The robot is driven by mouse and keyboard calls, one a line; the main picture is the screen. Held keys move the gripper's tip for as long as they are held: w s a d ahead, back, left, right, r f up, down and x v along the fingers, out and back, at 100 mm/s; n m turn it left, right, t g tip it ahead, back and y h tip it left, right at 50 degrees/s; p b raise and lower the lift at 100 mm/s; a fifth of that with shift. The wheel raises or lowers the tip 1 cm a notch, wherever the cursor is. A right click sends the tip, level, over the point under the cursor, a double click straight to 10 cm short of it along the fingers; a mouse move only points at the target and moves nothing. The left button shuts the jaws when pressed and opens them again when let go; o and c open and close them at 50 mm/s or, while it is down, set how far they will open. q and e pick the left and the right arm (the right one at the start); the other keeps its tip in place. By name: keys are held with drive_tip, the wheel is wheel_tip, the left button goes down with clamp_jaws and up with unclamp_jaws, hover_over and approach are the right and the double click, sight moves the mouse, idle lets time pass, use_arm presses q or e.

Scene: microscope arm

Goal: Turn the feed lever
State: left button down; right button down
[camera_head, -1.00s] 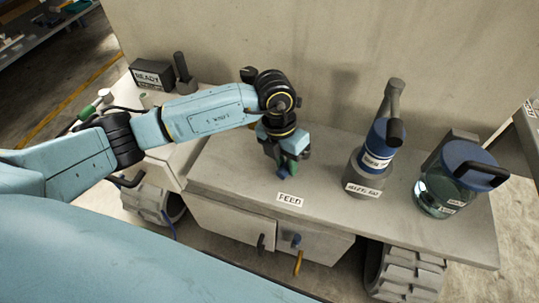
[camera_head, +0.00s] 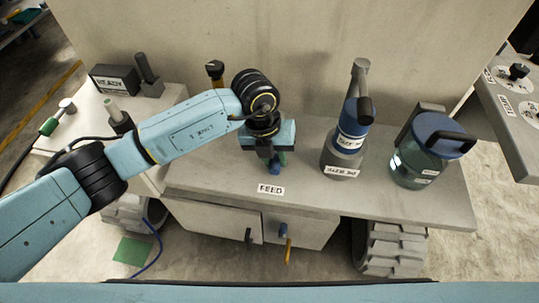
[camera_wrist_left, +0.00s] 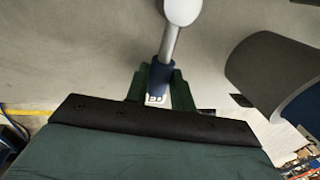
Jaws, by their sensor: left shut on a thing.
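The feed lever shows in the left wrist view as a grey rod (camera_wrist_left: 170,42) with a pale rounded end and a dark blue sleeve (camera_wrist_left: 160,78). My left gripper (camera_wrist_left: 158,90) has its green fingers on both sides of that sleeve and is shut on it. In the head view my left gripper (camera_head: 275,160) points down at the bench, just behind the FEED label (camera_head: 270,189). A bit of blue shows at its fingertips; the gripper hides most of the lever there. My right gripper is not in view.
A black box (camera_head: 115,80) is at the back left. A wall rises behind.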

use_arm(q)
drive_tip(key=shift+d, duration=0.1)
drive_tip(key=c, duration=1.2)
unclamp_jaws()
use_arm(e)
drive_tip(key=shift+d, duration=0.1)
use_arm(q)
drive_tip(key=shift+r, duration=0.4)
drive_tip(key=shift+w+a+r+p, duration=0.1)
drive_tip(key=shift+a+r+p, duration=0.35)
drive_tip(key=shift+r, duration=1.6)
drive_tip(key=shift+w+a+r+p, duration=0.1)
drive_tip(key=shift+a+r+p, duration=0.35)
drive_tip(key=shift+r, duration=1.65)
drive_tip(key=shift+a+r+p, duration=0.35)
drive_tip(key=shift+a+r, duration=0.1)
drive_tip(key=shift+r, duration=1.6)
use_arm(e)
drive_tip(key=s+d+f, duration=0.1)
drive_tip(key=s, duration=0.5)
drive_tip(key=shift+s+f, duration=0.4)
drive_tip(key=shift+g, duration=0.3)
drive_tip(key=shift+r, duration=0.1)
